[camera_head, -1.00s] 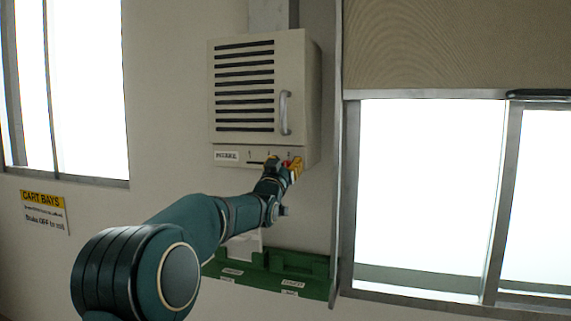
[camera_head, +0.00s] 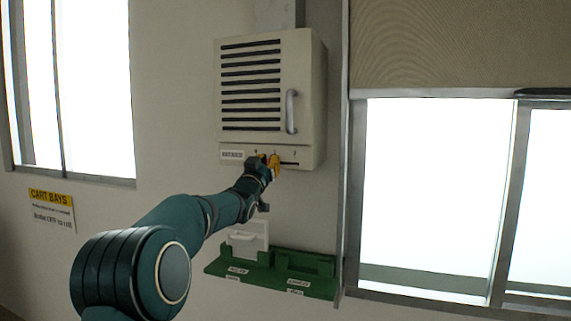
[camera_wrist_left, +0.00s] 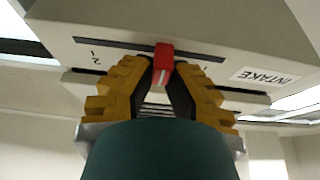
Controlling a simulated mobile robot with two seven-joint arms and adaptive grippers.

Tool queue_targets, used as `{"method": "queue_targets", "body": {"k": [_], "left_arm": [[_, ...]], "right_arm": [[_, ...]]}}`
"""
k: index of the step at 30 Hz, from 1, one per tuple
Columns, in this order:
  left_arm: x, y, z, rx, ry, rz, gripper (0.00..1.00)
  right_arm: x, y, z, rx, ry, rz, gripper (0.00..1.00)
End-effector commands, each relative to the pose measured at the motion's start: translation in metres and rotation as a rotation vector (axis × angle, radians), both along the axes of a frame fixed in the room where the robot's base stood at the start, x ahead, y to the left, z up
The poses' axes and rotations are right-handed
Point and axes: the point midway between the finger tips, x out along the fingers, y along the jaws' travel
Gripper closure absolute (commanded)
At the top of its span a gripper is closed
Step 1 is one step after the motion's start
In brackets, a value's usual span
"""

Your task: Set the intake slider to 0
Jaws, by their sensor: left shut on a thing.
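The intake slider is a red knob (camera_wrist_left: 163,62) in a dark slot (camera_wrist_left: 105,43) on the cabinet's lower strip. My left gripper (camera_head: 270,163) is at that strip, its yellow fingers closed around the knob in the wrist view (camera_wrist_left: 160,80). A "2" stands near the slot's left end in the wrist view, and the INTAKE label (camera_wrist_left: 264,77) is to the right. The knob sits around the middle of the slot. In the head view the label (camera_head: 232,155) is left of the slot, and my fingers mostly hide the knob. My right gripper is out of view.
The beige louvred cabinet (camera_head: 305,60) hangs on the wall with a grey handle (camera_head: 291,111). Below is a green rack (camera_head: 262,268) with a white piece (camera_head: 250,238). A window frame (camera_head: 358,200) stands close to the right.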

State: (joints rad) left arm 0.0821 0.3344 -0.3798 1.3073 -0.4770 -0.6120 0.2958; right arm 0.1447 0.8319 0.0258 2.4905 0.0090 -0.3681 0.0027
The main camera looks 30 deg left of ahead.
Motion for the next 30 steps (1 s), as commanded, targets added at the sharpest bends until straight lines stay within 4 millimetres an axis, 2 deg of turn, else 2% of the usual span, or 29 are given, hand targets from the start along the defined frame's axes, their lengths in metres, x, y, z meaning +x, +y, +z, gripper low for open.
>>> {"method": "queue_targets", "body": {"k": [1,3,9,20,21,23,30], "left_arm": [[-0.004,0.014,0.004,0.003,-0.002,0.005,1.0],[-0.007,0.027,0.004,0.002,-0.003,0.004,1.0],[-0.013,0.051,0.005,0.0,-0.005,0.0,1.0],[-0.015,0.055,0.004,0.001,-0.006,0.001,1.0],[-0.015,0.055,0.004,0.001,-0.006,0.001,0.73],[-0.015,0.055,0.004,0.001,-0.005,0.001,0.54],[-0.014,0.054,0.002,0.0,-0.002,-0.001,0.54]], "right_arm": [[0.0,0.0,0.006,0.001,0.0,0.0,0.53],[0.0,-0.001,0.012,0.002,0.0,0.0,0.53],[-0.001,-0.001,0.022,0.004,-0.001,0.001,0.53],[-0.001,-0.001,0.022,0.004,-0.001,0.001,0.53],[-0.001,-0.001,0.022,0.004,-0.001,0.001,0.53],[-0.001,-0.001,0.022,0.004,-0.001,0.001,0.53],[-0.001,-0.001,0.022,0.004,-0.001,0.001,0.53]]}}
